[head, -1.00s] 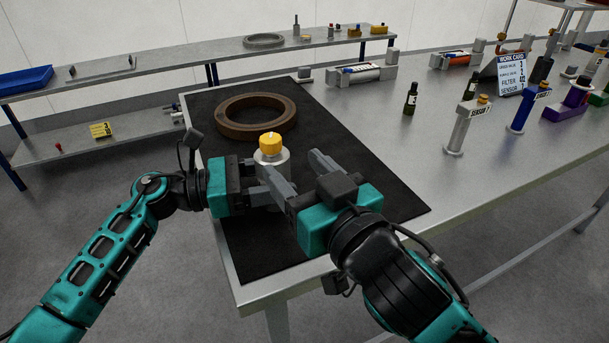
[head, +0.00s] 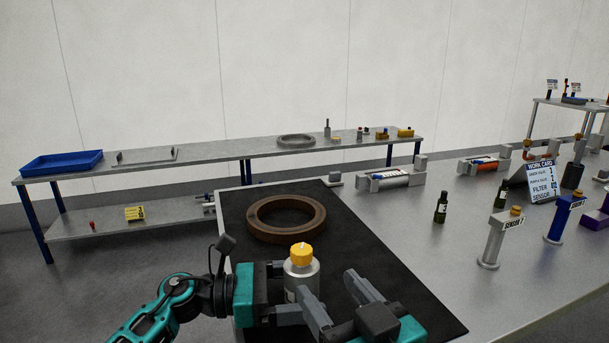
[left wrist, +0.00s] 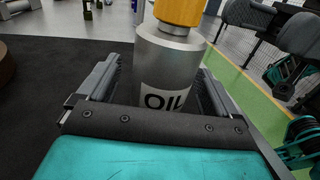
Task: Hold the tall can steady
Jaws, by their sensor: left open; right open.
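The tall can (head: 301,272) is a silver cylinder with a yellow-orange cap, standing upright on the black mat (head: 372,262). In the left wrist view the can (left wrist: 168,72) carries a label reading "OIL". My left gripper (head: 300,306) is open, with its fingers on either side of the can's body; its fingers (left wrist: 163,90) also flank the can in the left wrist view. I cannot tell whether they touch it. My right gripper (head: 338,302) is open and empty, just right of the can. The can's base is hidden in the head view.
A brown ring (head: 287,219) lies on the mat behind the can. Dark bottles (head: 441,207), a grey post (head: 492,243) and a blue post (head: 560,222) labelled as sensors, and a work card (head: 541,180) stand at right. A shelf bench (head: 220,156) runs behind.

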